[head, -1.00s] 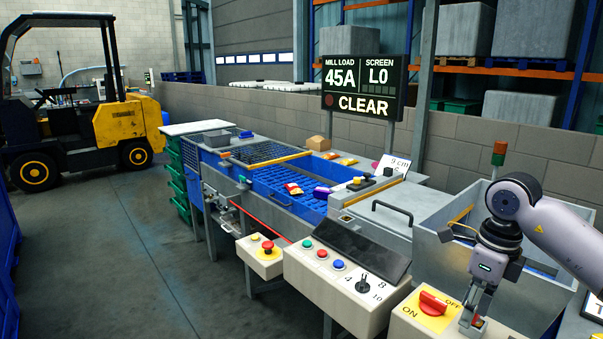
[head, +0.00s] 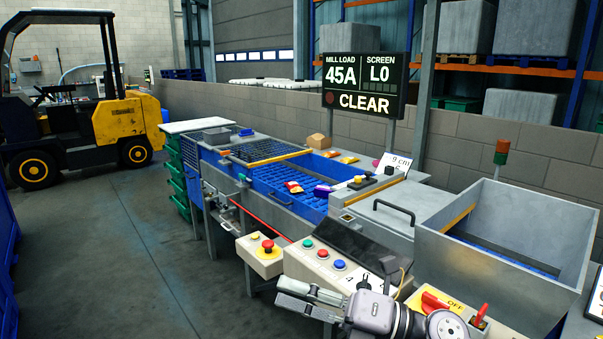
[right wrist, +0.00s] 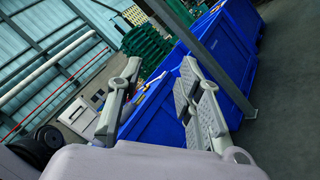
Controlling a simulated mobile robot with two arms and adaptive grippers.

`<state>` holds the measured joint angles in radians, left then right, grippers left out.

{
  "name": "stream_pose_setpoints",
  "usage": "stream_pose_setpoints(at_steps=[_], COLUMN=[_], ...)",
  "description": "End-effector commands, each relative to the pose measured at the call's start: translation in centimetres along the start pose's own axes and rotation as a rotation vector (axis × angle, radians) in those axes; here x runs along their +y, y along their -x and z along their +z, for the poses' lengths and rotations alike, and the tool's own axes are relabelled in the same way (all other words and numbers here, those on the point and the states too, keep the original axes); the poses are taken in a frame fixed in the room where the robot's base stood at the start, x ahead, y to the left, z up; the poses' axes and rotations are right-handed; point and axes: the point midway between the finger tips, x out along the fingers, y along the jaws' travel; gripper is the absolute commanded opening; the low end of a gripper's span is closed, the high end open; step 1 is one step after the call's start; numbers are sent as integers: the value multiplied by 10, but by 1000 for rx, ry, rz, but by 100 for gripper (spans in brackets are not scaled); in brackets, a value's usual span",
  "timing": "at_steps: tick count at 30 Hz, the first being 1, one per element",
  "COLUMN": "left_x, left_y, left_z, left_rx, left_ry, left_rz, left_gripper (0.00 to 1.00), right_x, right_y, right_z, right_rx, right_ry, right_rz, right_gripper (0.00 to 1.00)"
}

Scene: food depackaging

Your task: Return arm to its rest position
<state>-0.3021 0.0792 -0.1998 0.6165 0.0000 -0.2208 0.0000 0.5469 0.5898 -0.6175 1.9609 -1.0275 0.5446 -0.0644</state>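My right gripper (head: 281,293) is low in the middle of the head view, pointing left in front of the control panel (head: 322,262). Its arm is folded in from the bottom edge. In the right wrist view the two fingers of the right gripper (right wrist: 160,75) stand apart with nothing between them, so it is open and empty. My left arm and gripper are not in view.
The panel's lower part is hidden by my right arm. A red rotary switch (head: 435,301) and a small red lever (head: 481,314) are right of it. An emergency-stop box (head: 262,257) stands left. A grey hopper (head: 555,225) is at right.

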Motion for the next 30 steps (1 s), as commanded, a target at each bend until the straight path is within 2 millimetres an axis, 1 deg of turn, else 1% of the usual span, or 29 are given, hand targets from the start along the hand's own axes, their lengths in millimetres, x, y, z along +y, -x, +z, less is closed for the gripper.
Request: stream_pose_setpoints(at_steps=[1,2,3,5,6,8,9,11,12,14,15,17,18,20,21,23,24,27,29,30], left_x=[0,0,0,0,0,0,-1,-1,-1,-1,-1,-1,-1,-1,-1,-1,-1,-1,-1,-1], left_y=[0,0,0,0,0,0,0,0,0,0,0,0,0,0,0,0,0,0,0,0], left_z=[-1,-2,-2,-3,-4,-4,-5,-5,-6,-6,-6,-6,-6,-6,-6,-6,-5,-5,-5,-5], left_rx=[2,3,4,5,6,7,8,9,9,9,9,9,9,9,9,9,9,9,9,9], left_ry=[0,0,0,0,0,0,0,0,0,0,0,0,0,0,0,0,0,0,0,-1], left_rz=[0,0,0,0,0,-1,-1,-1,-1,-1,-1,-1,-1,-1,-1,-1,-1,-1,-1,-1], left_gripper=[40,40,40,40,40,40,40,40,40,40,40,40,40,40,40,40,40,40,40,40], right_x=[5,7,6,0,-8,-25,-39,-64,-81,-108,-124,-146,-158,-171,-176,-181,-182,-181,-178,-175], right_y=[3,6,14,31,45,70,88,117,137,168,188,215,232,253,264,279,286,301,308,312], right_z=[10,18,29,44,52,60,61,56,48,30,12,-18,-41,-76,-100,-131,-151,-194,-218,-232], right_rx=[-130,-210,-318,-478,-586,-746,-852,-1008,-1110,-1260,-1356,-1488,-1568,-1675,-1735,-1813,-1855,-1942,-1985,-2011], right_ry=[-102,-161,-242,-367,-455,-588,-678,-817,-911,-1050,-1143,-1274,-1355,-1469,-1536,-1622,-1673,-1780,-1836,-1871], right_rz=[51,75,100,127,137,138,130,107,84,36,-3,-71,-122,-201,-253,-328,-375,-486,-550,-591], right_gripper=[33,33,33,33,33,33,33,33,33,33,33,33,33,33,33,33,33,33,33,33])
